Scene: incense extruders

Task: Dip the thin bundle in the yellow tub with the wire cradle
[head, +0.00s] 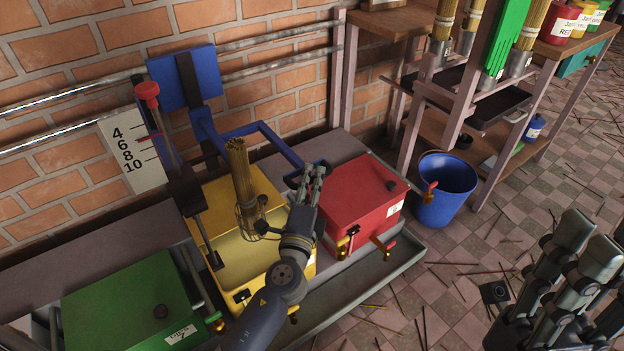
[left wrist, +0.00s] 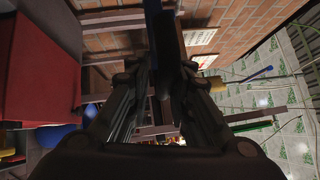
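The yellow tub (head: 222,270) stands between the green and red tubs, its front part showing a pale yellow inside. The thin bundle (head: 241,172) of tan sticks stands nearly upright in the wire cradle (head: 262,232), over the tub; I cannot tell whether its lower end touches what is inside. A blue lever frame (head: 236,131) reaches from the wall post over the tub's back. My left gripper (head: 316,172) is at the lever's right end and looks shut on its bar; a dark bar runs between the fingers (left wrist: 165,75) in the left wrist view. My right gripper (head: 588,242) is open and empty.
A green tub (head: 120,305) and a red tub (head: 360,195) flank the yellow one. A blue bucket (head: 446,195) stands on the stick-littered floor. A rack with thicker bundles (head: 445,20) is at the back right.

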